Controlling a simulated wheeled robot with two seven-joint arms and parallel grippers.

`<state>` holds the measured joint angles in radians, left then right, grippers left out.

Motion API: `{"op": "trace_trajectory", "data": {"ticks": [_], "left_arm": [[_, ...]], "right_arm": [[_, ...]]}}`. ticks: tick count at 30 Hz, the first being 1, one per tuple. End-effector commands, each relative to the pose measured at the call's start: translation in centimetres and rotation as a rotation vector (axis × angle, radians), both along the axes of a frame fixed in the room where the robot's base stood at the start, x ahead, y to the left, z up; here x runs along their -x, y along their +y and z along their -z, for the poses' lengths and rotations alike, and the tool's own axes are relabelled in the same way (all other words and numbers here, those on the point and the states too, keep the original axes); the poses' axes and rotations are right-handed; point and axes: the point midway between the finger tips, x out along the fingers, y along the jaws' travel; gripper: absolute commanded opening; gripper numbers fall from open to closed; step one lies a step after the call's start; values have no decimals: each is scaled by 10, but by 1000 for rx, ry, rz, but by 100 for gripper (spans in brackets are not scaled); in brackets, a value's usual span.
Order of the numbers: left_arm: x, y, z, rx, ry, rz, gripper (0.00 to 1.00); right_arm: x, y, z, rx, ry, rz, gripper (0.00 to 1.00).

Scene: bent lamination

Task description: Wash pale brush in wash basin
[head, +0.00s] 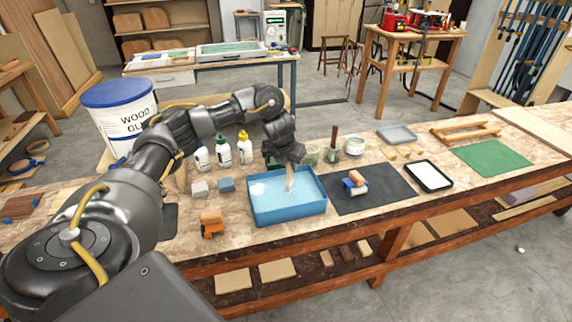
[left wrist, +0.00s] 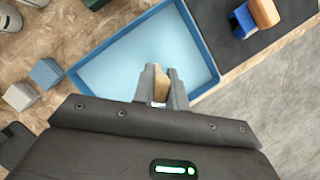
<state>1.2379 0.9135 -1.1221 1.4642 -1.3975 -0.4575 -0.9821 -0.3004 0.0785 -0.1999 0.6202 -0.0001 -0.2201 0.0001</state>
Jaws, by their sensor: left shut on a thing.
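The wash basin (head: 287,213) is a blue rectangular tray with pale, watery contents on the workbench. It also shows in the left wrist view (left wrist: 97,55). The pale brush (head: 290,180) is a light wooden piece held downward over the basin; in the left wrist view the brush (left wrist: 161,84) shows between the fingers. My left gripper (head: 290,165) is shut on it, above the basin's back half. The brush's lower end is at or just above the water; I cannot tell whether it touches. My right gripper is not in view.
A dark mat (head: 372,190) with a blue-and-wood roller (head: 355,183) lies right of the basin. Small blocks (head: 226,184) and an orange clamp-like item (head: 212,223) sit to its left. Glue bottles (head: 223,152) and a jar (head: 355,146) stand behind.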

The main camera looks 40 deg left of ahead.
Motion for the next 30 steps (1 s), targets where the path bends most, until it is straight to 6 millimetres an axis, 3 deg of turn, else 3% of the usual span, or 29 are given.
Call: {"op": "trace_trajectory", "data": {"ticks": [5, 14, 30], "left_arm": [[-9, -6, 0, -1, 0, -1, 0], [-8, -5, 0, -1, 0, -2, 0], [32, 22, 0, -2, 1, -1, 0]], "right_arm": [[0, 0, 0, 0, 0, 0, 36], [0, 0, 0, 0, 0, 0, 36], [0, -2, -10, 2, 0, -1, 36]]}}
